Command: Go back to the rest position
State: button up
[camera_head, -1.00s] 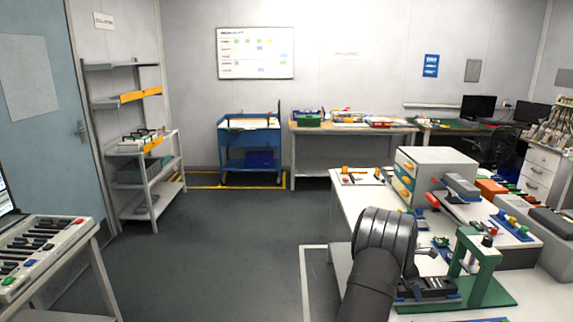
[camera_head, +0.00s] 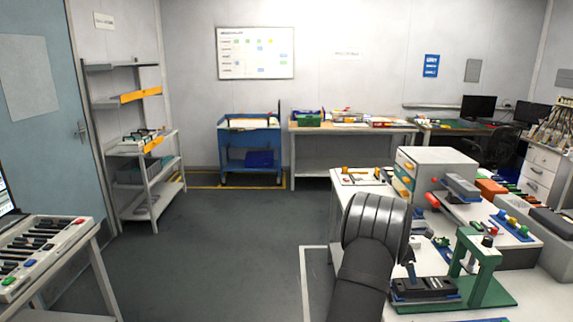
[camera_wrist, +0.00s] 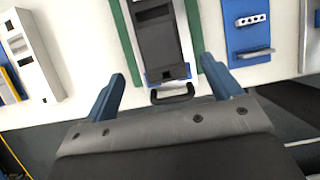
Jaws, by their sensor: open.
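My gripper (camera_wrist: 165,88) shows in the wrist view with its two blue fingers spread wide and nothing between them. Beyond the fingertips is a dark block with a black handle (camera_wrist: 172,94), lying in a green-edged fixture (camera_wrist: 194,30) on the white bench top. A gap of white surface lies around the handle; I cannot tell the exact height of my fingers above it. The green press frame (camera_head: 483,262) with a dark block (camera_head: 425,288) stands right of my arm.
A blue plate with a white holed part (camera_wrist: 252,20) lies right of the fixture in the wrist view. A white drawer cabinet (camera_head: 438,163) stands behind my arm. A blue cart (camera_head: 249,137) and a shelf rack (camera_head: 145,150) are far off. The floor left of the bench is clear.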

jog(key=v, duration=0.9)
jog(key=x, duration=1.7)
jog(key=shift+d+f, duration=0.1)
jog(key=shift+f, duration=0.1)
jog(key=r, duration=0.8)
jog(key=shift+w+a+r, duration=0.1)
jog(key=shift+a+r, duration=0.15)
jog(key=shift+a, duration=0.15)
jog(key=shift+w+a+r+m+g, duration=0.2)
jog(key=shift+a+m, duration=0.25)
jog(key=shift+a, duration=0.95)
jog(key=shift+w+a+r+m+g, duration=0.15)
jog(key=shift+a+m, duration=0.25)
jog(key=shift+a, duration=1)
jog(key=shift+w+a+r+m+g, duration=0.2)
jog(key=shift+a+m, duration=0.25)
jog(key=shift+a, duration=0.95)
jog(key=shift+o, duration=0.3)
jog(key=shift+f, duration=0.1)
jog(key=o, duration=0.3)
